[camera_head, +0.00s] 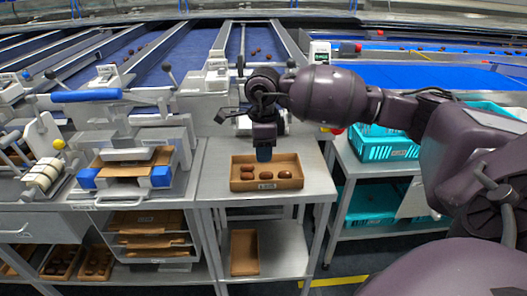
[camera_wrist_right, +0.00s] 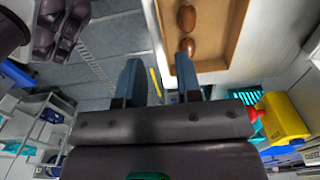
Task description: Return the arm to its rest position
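My right arm reaches in from the right in the head view, with its right gripper (camera_head: 264,153) pointing down above the back of a brown tray (camera_head: 266,185). Several brown dates (camera_head: 268,175) lie in the tray on the grey table. In the right wrist view the two blue-grey fingers of the right gripper (camera_wrist_right: 158,75) stand apart with nothing between them. The tray (camera_wrist_right: 227,45) shows there beyond the fingers, with two dates (camera_wrist_right: 186,18) in view. My left gripper is in neither view.
A press-like machine (camera_head: 130,140) with a blue handle stands left of the table. Turquoise crates (camera_head: 385,150) are on the right. An empty brown tray (camera_head: 244,252) lies on the lower shelf. Blue conveyors (camera_head: 170,60) run behind.

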